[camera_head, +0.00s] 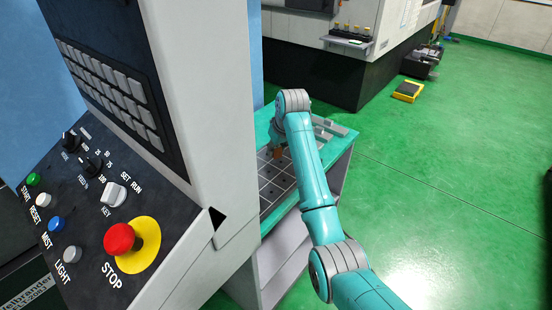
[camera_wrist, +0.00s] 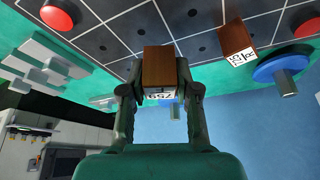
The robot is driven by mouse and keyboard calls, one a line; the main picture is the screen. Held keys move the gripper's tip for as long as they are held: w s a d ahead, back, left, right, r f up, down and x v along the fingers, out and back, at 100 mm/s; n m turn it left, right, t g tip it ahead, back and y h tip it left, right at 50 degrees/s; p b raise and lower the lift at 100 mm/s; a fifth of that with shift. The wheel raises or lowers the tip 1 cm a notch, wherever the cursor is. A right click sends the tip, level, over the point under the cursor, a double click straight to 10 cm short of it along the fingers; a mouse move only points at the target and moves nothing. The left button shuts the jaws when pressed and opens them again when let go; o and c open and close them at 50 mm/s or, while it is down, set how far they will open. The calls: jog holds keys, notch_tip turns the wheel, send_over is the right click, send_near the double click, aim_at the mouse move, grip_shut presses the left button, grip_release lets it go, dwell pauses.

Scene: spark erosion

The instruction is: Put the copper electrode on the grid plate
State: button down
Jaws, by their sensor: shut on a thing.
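My gripper (camera_wrist: 161,88) is shut on a copper-brown block, the copper electrode (camera_wrist: 158,68), which has a white label on its lower side. In the wrist view it appears in front of the dark grid plate (camera_wrist: 120,45). I cannot tell whether it touches the plate. In the head view the grid plate (camera_head: 270,193) lies on the teal bench, and a small brown patch of the electrode (camera_head: 279,152) shows at the arm's end. The fingers are hidden there.
A second labelled copper block (camera_wrist: 233,40) is on the plate's edge area. Beside it is a blue disc with a grey post (camera_wrist: 284,70). Red round knobs (camera_wrist: 58,14) and grey stepped blocks (camera_wrist: 45,62) are near. A control panel (camera_head: 95,215) stands left of the bench.

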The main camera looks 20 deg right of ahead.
aim_at(277, 157)
jog(key=shift+f, duration=2.05)
jog(key=c, duration=0.8)
grip_release()
jog(key=shift+f, duration=0.15)
jog(key=shift+c, duration=0.2)
jog(key=v, duration=1.2)
